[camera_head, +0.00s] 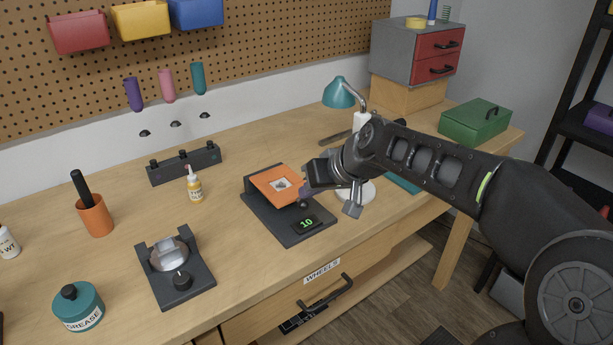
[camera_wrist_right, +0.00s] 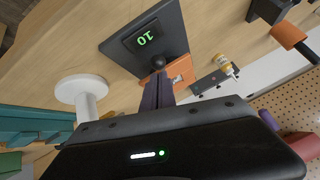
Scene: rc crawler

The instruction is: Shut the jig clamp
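The jig (camera_head: 290,225) is a dark base on the bench with a green "10" display; the display side also shows in the right wrist view (camera_wrist_right: 170,25). Its clamp appears to be the orange plate (camera_head: 265,181) with a window over a pale part. The plate looks tilted up off the base. A dark round knob (camera_head: 303,205) sits at its front edge. My right gripper (camera_head: 306,190) is just at this knob. In the right wrist view its fingers (camera_wrist_right: 157,88) are together, tips close to the knob; contact is unclear. My left gripper is out of view.
A second dark fixture (camera_head: 203,285) with a metal piece stands to the left. A yellow-labelled bottle (camera_head: 194,188) and an orange cup (camera_head: 95,217) stand behind it. A teal lamp (camera_head: 339,93) is behind my right arm.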

